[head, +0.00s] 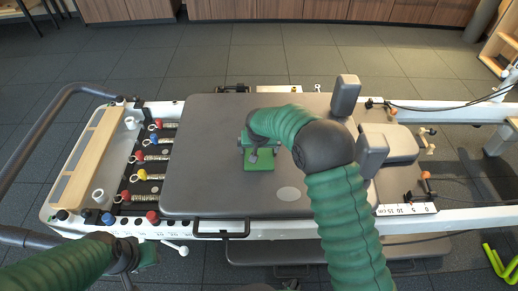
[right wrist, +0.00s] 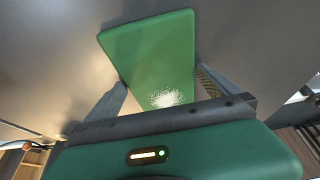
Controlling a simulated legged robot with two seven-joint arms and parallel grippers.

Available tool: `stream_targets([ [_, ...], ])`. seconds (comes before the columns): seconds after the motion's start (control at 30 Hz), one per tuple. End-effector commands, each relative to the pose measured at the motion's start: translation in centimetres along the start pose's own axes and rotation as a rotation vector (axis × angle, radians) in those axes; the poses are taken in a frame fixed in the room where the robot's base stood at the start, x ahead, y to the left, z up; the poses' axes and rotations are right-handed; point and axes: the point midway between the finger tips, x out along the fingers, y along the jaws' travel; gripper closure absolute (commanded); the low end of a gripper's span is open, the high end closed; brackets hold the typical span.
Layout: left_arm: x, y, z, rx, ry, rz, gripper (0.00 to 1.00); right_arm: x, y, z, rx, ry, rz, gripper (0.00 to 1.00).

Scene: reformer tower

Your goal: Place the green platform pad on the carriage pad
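The green platform pad (head: 259,159) is a flat green slab over the middle of the grey carriage pad (head: 215,185). In the right wrist view the green pad (right wrist: 150,50) lies between my fingers, which meet its two side edges. My right gripper (head: 263,150) reaches down from above and is shut on the green pad. I cannot tell whether the slab rests on the carriage or hangs just above it. My left gripper (head: 135,262) is at the lower left, beside the frame's near rail; its fingers are too unclear to read.
Two grey shoulder rests (head: 346,95) (head: 372,154) stand at the carriage's right end. Springs with coloured knobs (head: 141,174) and a wooden bar (head: 88,160) lie to the left. A curved grey bar (head: 45,127) rises at far left. Most of the carriage top is bare.

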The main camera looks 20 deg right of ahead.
Motion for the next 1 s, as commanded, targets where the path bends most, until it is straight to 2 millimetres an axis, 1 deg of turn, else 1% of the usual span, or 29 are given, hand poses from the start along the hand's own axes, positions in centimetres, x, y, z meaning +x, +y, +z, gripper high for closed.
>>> stream_targets([
  [0.07, -0.3, 0.0, -0.1, 0.000, 0.000, 0.000, 0.64, -0.6, 0.0, -0.1, 0.000, 0.001, 0.000, 0.00],
  [0.17, -1.3, 0.0, -0.3, 0.000, 0.000, 0.000, 0.64, -2.5, 0.0, -0.3, -0.001, 0.003, -0.001, 0.00],
  [0.27, -2.6, 0.0, -0.6, 0.000, 0.000, 0.000, 0.64, -5.2, -0.1, -0.4, 0.000, 0.003, -0.001, 0.00],
  [0.3, -3.1, 0.0, -0.7, 0.000, 0.000, 0.000, 0.64, -6.3, -0.1, -0.4, 0.000, 0.003, -0.001, 0.00],
  [0.4, -4.2, 0.0, -1.0, 0.000, 0.000, 0.000, 0.64, -8.8, 0.0, -0.4, -0.001, 0.003, -0.001, 0.00],
  [0.5, -4.8, 0.0, -1.1, 0.000, 0.000, 0.000, 0.64, -10.7, -0.1, -0.2, 0.000, 0.002, -0.001, 0.00],
  [0.63, -5.2, 0.0, -1.2, 0.000, 0.000, 0.000, 0.64, -12.0, 0.0, -0.1, 0.000, 0.000, 0.000, 0.00],
  [0.7, -5.2, 0.0, -1.2, 0.000, 0.000, 0.000, 0.64, -12.5, 0.3, 0.5, -0.008, -0.006, -0.001, 0.00],
  [0.77, -5.2, 0.0, -1.2, 0.000, 0.000, 0.000, 0.64, -13.2, 0.9, 1.7, -0.026, -0.018, -0.006, 0.00],
  [0.87, -5.1, 0.0, -1.2, 0.000, -0.001, 0.000, 0.64, -15.2, 2.8, 5.7, -0.080, -0.052, -0.022, 0.00],
  [0.9, -5.1, 0.0, -1.2, 0.000, 0.000, 0.000, 0.64, -16.1, 3.7, 7.8, -0.106, -0.068, -0.031, 0.00],
  [0.97, -5.1, 0.0, -1.2, 0.000, 0.000, 0.000, 0.64, -17.5, 5.1, 11.3, -0.147, -0.092, -0.045, 0.00],
  [1.0, -5.1, 0.0, -1.2, 0.000, 0.000, 0.000, 0.64, -18.2, 6.0, 13.5, -0.171, -0.105, -0.054, 0.00],
])
